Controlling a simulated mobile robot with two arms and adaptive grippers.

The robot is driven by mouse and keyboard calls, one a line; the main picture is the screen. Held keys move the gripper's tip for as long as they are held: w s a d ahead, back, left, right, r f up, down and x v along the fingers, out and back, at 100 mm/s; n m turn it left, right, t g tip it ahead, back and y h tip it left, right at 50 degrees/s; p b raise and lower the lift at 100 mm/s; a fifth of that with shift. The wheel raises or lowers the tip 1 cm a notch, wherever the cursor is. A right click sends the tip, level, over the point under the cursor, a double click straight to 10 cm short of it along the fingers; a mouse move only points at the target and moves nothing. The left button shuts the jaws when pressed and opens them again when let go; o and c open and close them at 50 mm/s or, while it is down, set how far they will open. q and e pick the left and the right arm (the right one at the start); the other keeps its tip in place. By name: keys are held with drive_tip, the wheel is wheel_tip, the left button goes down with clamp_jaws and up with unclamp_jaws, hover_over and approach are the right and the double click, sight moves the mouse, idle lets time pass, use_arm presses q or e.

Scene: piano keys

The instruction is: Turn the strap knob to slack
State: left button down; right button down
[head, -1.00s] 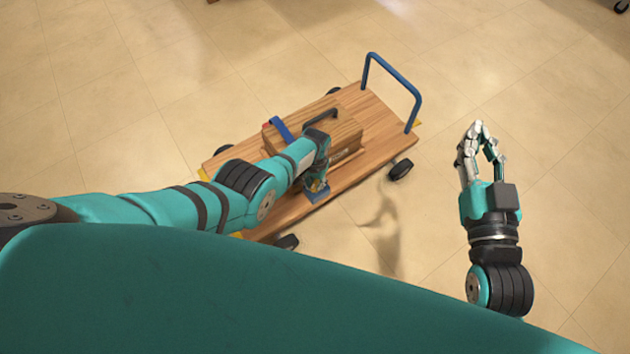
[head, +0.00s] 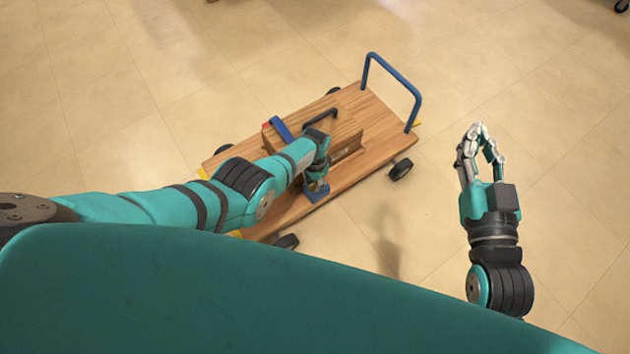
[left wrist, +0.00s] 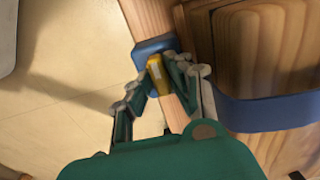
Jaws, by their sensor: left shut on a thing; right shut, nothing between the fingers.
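The strap knob is a small yellow piece (left wrist: 157,70) on a blue base (left wrist: 150,48) at the edge of a wooden cart. In the head view the blue base (head: 317,193) shows at the cart's near side. My left gripper (left wrist: 160,80) is shut on the yellow knob, its fingers on both sides; in the head view the hand hides most of the knob. A blue strap (left wrist: 270,112) runs over the wooden box (left wrist: 262,55), and it also shows in the head view (head: 281,128). My right gripper (head: 474,132) is shut and empty, above the floor at right.
The wooden cart (head: 375,125) stands on black wheels on a tiled floor. A blue push handle (head: 395,80) rises at its far right end. The box has a dark handle (head: 320,118) on top. Floor around the cart is clear.

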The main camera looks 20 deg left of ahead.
use_arm(q)
drive_tip(key=shift+s, duration=0.1)
drive_tip(key=c, duration=1.3)
unclamp_jaws()
drive_tip(key=shift+o, duration=0.2)
drive_tip(key=shift+r, duration=0.5)
wheel_tip(320, 180, up, 11)
